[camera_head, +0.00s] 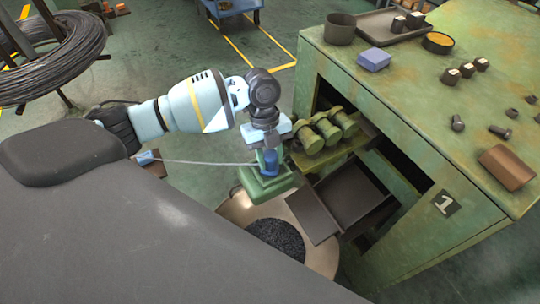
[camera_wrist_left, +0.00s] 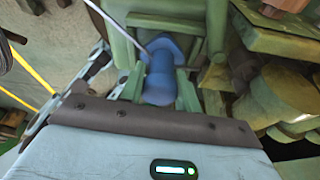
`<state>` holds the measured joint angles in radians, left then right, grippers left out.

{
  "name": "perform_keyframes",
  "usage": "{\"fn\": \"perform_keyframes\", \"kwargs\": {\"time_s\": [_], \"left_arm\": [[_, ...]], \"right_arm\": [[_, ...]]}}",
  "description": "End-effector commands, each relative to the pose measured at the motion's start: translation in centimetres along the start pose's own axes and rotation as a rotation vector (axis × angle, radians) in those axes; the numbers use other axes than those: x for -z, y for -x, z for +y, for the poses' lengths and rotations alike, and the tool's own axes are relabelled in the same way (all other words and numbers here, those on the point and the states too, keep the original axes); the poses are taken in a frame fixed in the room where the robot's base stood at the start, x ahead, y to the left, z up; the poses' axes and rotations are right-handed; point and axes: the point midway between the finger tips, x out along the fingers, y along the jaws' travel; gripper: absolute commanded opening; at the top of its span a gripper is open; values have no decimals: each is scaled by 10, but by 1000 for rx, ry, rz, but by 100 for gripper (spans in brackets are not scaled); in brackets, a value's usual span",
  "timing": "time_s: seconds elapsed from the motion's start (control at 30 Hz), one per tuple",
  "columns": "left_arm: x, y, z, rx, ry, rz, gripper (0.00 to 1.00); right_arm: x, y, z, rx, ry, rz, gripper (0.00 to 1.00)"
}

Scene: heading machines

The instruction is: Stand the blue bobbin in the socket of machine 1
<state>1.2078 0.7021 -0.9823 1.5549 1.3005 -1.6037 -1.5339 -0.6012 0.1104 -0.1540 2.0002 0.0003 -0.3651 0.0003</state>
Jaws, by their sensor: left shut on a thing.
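The blue bobbin (camera_head: 268,164) is upright, directly below my left gripper (camera_head: 270,149). The left gripper is shut on it. In the left wrist view the bobbin (camera_wrist_left: 160,78) sits between the two fingers, its wide round end away from the wrist. A green block (camera_head: 265,184) on the side of machine 1 (camera_head: 410,225) is right under the bobbin. The gripper and bobbin hide its top, so I cannot tell whether the bobbin is inside a socket there. Machine 1 is green with a "1" plate (camera_head: 446,203). My right gripper is not in view.
A thin wire (camera_head: 205,162) runs left from the bobbin. Green rollers (camera_head: 328,130) stand close to the gripper's right. A dark tray (camera_head: 347,200) and a round bin (camera_head: 310,215) with dark bits lie below. Bolts and a blue box (camera_head: 374,60) are on the machine top.

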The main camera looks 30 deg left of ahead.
Motion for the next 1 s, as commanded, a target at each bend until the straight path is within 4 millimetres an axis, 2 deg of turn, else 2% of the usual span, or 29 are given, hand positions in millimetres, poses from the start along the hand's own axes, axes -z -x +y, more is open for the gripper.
{"fn": "perform_keyframes", "kwargs": {"time_s": [0.17,0.2,0.33,0.6,0.73,0.87,1.0], "left_arm": [[-1,-2,0,1,0,0,7],[-1,-2,0,1,0,0,36],[-1,-2,0,0,0,0,53],[0,-1,0,1,-1,0,54],[0,5,0,2,-1,0,54],[0,23,-1,3,-1,-2,54],[0,51,-1,4,0,-2,54]], "right_arm": [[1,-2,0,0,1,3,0],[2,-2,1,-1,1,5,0],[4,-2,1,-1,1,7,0],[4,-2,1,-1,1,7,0],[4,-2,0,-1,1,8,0],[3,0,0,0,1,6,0],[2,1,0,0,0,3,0]]}}
